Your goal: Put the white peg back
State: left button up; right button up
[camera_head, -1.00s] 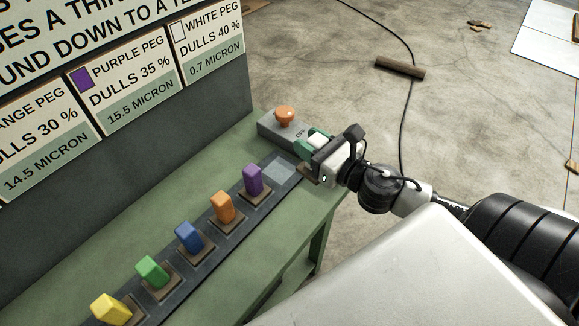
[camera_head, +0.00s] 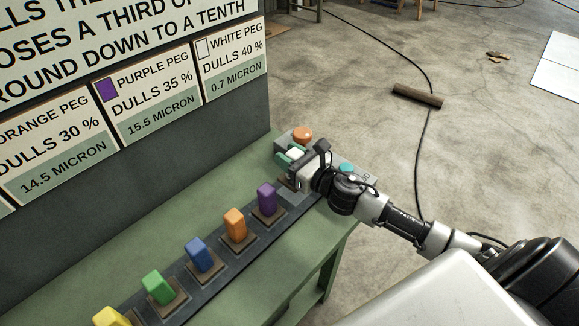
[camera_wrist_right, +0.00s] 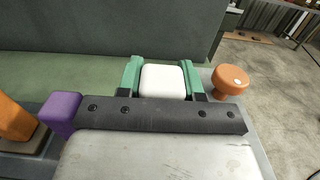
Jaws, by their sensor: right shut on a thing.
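My right gripper (camera_head: 292,155) is shut on the white peg (camera_head: 295,153), with a green finger on each side of it. In the right wrist view the white peg (camera_wrist_right: 163,82) shows between the fingertips, in front of the bench's dark back panel. The peg and gripper are over the far end of the dark peg strip (camera_head: 222,272), beyond the purple peg (camera_head: 267,198) and beside the orange knob. My gripper and wrist hide most of that end of the strip, and I cannot tell whether the peg touches anything below. My left gripper is out of view.
Orange (camera_head: 235,225), blue (camera_head: 199,254), green (camera_head: 158,287) and yellow (camera_head: 110,317) pegs stand along the strip. A grey box with an orange knob (camera_head: 302,134) and a teal button (camera_head: 347,168) is at the bench's far end. The green bench top (camera_head: 170,220) behind the strip is clear.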

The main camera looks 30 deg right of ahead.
jog(key=shift+f+b, duration=0.4)
jog(key=shift+f, duration=1.55)
jog(key=o, duration=0.7)
jog(key=shift+f, duration=0.15)
jog(key=shift+c, duration=0.2)
jog(key=o, duration=0.4)
jog(key=shift+o, duration=0.2)
jog(key=shift+s+r, duration=0.1)
jog(key=shift+r, duration=0.1)
jog(key=b+v, duration=0.1)
jog(key=v, duration=0.4)
jog(key=b+v, duration=0.1)
jog(key=v, duration=0.4)
jog(key=shift+s+d+f, duration=0.1)
jog(key=shift+f, duration=0.1)
jog(key=shift+b+v, duration=0.3)
jog(key=shift+v, duration=0.55)
jog(key=shift+r, duration=0.15)
